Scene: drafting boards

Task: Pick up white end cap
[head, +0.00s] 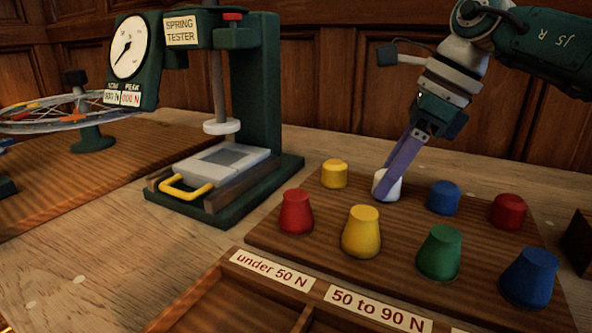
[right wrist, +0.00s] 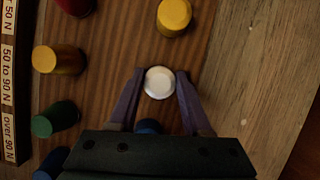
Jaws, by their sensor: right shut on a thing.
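The white end cap (head: 381,186) is in the back row of the wooden peg board (head: 285,240), between a yellow cap and a blue cap. My right gripper (head: 388,183) reaches down from the upper right, and its purple fingers are shut on the white cap. In the right wrist view the cap's round white top (right wrist: 159,82) lies between the two fingertips (right wrist: 159,84). In the head view a finger covers part of the cap. The cap still appears to be at its place on the board. My left gripper is not in view.
The back row also has yellow (head: 334,174), blue (head: 443,197) and red (head: 508,211) caps. Taller red (head: 296,212), yellow (head: 361,231), green (head: 438,252) and blue (head: 528,277) ones stand in front. A labelled tray (head: 330,305) lies nearer, and a spring tester (head: 255,95) stands left.

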